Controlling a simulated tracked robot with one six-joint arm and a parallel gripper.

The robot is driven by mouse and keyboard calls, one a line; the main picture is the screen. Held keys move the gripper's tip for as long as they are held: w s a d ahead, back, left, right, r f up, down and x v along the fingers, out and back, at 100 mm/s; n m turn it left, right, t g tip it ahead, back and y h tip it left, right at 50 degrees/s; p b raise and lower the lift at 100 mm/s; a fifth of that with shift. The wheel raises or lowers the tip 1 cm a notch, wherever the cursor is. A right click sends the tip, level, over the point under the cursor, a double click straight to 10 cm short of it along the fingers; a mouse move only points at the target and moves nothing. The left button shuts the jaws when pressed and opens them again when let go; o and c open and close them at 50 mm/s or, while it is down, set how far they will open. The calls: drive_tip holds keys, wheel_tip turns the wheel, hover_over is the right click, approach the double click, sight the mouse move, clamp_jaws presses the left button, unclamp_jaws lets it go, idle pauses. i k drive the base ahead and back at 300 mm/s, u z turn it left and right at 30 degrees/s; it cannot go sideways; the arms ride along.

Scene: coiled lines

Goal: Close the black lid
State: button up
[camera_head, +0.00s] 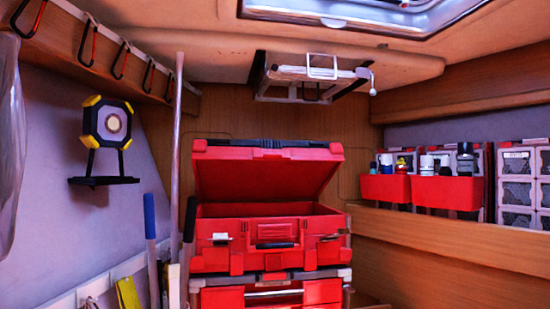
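A red toolbox (208,263) stands in the middle of the view on top of another red case (222,298). Its lid (266,178) is raised and tilted back, so the box is open. The lid's inner face is red, and a black strip (300,144) shows along its top edge. The lid's outer face is hidden. The front has a black handle and a latch on each side. The inside of the box is mostly hidden by its front wall. My gripper is not in view.
Long poles (175,170) and blue and black handles stand close left of the toolbox. A work lamp (108,122) sits on a wall shelf at left. Red bins (447,192) with bottles line the right ledge. A folded rack (310,80) hangs above.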

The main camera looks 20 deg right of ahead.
sight(223, 170)
drive_tip(key=z, duration=0.8)
drive_tip(key=i, duration=0.5)
drive_tip(key=u, duration=0.75)
